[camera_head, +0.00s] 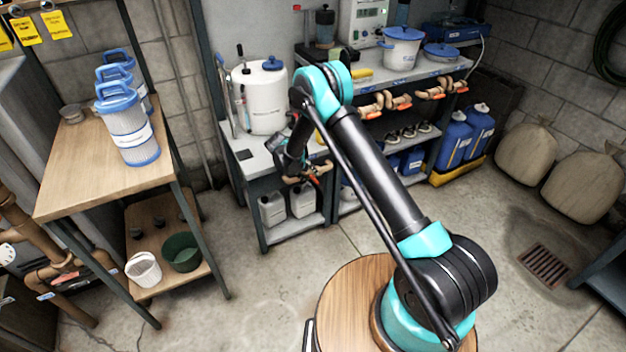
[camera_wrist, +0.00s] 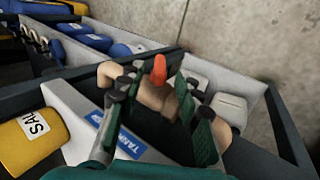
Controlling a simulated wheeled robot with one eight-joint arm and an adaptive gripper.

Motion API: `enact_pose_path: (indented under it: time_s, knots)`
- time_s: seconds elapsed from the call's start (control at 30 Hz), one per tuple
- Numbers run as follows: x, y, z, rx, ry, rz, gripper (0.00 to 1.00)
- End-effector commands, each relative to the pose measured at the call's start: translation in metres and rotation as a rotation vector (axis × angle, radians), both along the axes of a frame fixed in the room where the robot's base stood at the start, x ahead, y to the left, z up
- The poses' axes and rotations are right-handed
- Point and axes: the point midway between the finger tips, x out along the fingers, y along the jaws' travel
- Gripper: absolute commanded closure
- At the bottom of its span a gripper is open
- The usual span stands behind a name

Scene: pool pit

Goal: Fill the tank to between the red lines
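A white tank (camera_head: 266,100) with a blue lid stands on the grey bench at the back left of the head view. A thin upright tube runs along its left side; I cannot make out red lines or a liquid level. Brown pipework with an orange-red valve handle (camera_wrist: 159,70) shows in the wrist view, by a blue label reading "TANK" (camera_wrist: 115,135). My gripper (camera_wrist: 162,88) is open, with its two fingers on either side of the handle and pipe. Contact cannot be told. In the head view, my gripper (camera_head: 302,168) is at the bench front, below the tank.
More pipe valves with orange handles (camera_head: 386,103) line the shelf front to the right. A yellow container (camera_wrist: 30,143) labelled with "SAL" is close in the wrist view. White jugs (camera_head: 272,209) stand below the bench. A wooden table (camera_head: 95,165) holds filter cartridges. The middle floor is clear.

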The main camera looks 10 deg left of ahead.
Motion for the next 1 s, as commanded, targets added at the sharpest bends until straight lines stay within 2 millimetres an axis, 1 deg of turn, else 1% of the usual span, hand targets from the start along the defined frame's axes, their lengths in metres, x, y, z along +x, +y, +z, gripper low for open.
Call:
enact_pose_path:
  time_s: [0.03, 0.2, 0.3, 0.4, 0.6, 1.0]
  knots:
    - [-0.004, 0.006, 0.010, 0.000, -0.001, 0.003, 0.66]
    - [-0.014, 0.021, 0.039, -0.001, 0.001, 0.002, 0.66]
    - [-0.019, 0.027, 0.052, 0.000, 0.000, 0.001, 0.66]
    - [-0.022, 0.032, 0.061, 0.000, 0.000, 0.001, 0.66]
    - [-0.024, 0.036, 0.069, 0.000, 0.000, 0.001, 0.66]
    - [-0.024, 0.036, 0.069, 0.000, 0.000, 0.000, 0.66]
